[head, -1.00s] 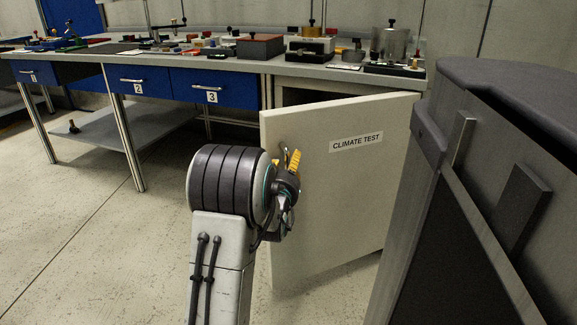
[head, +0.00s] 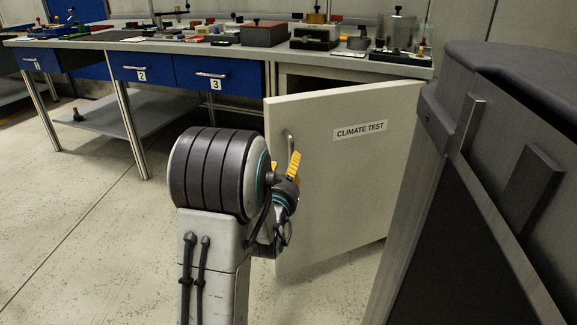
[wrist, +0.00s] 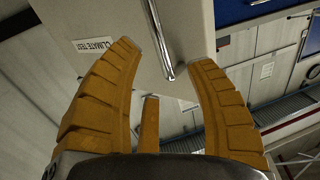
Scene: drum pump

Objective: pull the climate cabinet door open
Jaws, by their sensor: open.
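The climate cabinet door (head: 345,190), a pale panel labelled CLIMATE TEST, stands ajar, swung out from under the workbench. Its metal bar handle (head: 290,148) is near the door's left edge, and it also shows in the wrist view (wrist: 158,40). My gripper (head: 290,172) is in front of the door near the handle, partly hidden behind my own arm. In the wrist view my yellow fingers (wrist: 168,62) are spread apart, and the handle's end lies between and just beyond their tips. Nothing is held.
The workbench (head: 350,68) behind carries several tools and boxes. Blue drawers, such as drawer 3 (head: 235,75), are left of the door. The floor (head: 80,240) at left is clear.

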